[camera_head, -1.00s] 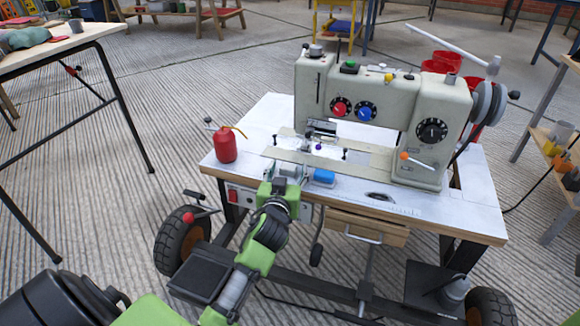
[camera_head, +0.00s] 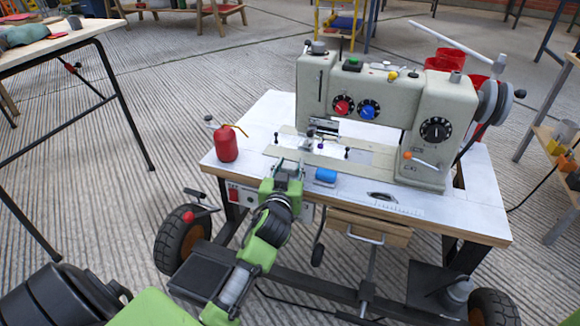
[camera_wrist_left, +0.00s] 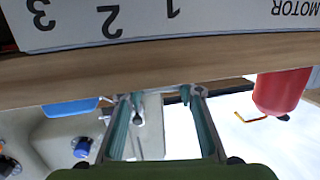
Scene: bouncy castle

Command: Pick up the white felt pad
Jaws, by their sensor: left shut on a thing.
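My left gripper (camera_head: 288,168) is at the front edge of the sewing-machine table, in front of the machine bed. In the left wrist view its two teal fingers (camera_wrist_left: 162,97) stand apart, with a thin pale strip (camera_wrist_left: 163,91) across their tips by the wooden table edge. This strip appears to be the white felt pad, seen nearly edge-on; its full outline is hard to tell against the white tabletop. My right gripper is in neither view.
The white table (camera_head: 232,180) carries the large grey sewing machine (camera_head: 385,100). A red oil can (camera_head: 226,143) stands left of the gripper. Wheels and a drawer (camera_head: 370,228) are below.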

